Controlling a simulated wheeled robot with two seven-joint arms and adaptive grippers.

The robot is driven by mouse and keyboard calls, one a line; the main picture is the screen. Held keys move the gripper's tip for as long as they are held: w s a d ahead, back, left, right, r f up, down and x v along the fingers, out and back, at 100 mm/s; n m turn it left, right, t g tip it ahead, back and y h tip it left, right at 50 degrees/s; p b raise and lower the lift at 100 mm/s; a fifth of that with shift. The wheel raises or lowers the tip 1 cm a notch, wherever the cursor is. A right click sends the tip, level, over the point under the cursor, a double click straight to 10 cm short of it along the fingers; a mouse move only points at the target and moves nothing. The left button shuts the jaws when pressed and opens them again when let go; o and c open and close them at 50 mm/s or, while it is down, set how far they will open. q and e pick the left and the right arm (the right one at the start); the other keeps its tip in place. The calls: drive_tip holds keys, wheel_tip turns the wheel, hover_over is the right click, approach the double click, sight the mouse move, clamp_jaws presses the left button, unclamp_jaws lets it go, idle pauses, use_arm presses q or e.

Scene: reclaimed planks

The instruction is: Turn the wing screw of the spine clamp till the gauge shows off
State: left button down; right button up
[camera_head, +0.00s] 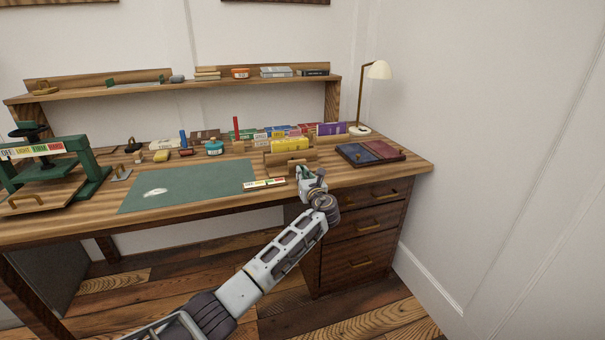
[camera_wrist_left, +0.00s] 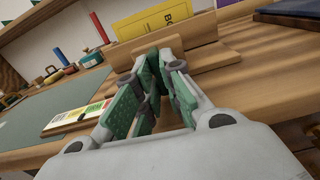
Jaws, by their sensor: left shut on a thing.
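The spine clamp (camera_head: 285,169) is a pair of wooden jaws near the desk's front edge, with a yellow book (camera_head: 290,145) upright between them. In the left wrist view the clamp's wooden front (camera_wrist_left: 205,68) and the yellow book (camera_wrist_left: 155,22) are just beyond the fingers. My left gripper (camera_head: 308,175) is at the clamp's front, its green-padded fingers (camera_wrist_left: 150,85) closed together on the wing screw, which they hide. The gauge (camera_head: 264,184) is a coloured strip left of the gripper; in the wrist view (camera_wrist_left: 75,119) a dark pointer lies across it, its exact reading unclear. My right gripper is out of view.
A green mat (camera_head: 190,185) lies left of the gauge. A green press (camera_head: 92,170) stands at far left. Dark red and blue books (camera_head: 365,151) lie right of the clamp. Several books and small items line the back, near a lamp (camera_head: 379,70).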

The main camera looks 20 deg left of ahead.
use_arm(q)
drive_tip(key=shift+d+n+p, duration=0.1)
drive_tip(key=shift+n+p, duration=0.25)
drive_tip(key=shift+n, duration=0.65)
drive_tip(key=n, duration=0.2)
drive_tip(key=shift+n, duration=0.4)
drive_tip(key=n, duration=0.3)
drive_tip(key=shift+f, duration=0.1)
drive_tip(key=shift+n, duration=0.8)
drive_tip(key=shift+n+b, duration=0.4)
drive_tip(key=shift+n, duration=0.8)
drive_tip(key=n+b, duration=0.4)
drive_tip(key=n, duration=0.3)
drive_tip(key=shift+f, duration=0.1)
drive_tip(key=n+b, duration=0.4)
drive_tip(key=n, duration=0.1)
drive_tip(key=shift+n, duration=0.3)
drive_tip(key=shift+n+b, duration=1.15)
drive_tip(key=shift+n, duration=1.15)
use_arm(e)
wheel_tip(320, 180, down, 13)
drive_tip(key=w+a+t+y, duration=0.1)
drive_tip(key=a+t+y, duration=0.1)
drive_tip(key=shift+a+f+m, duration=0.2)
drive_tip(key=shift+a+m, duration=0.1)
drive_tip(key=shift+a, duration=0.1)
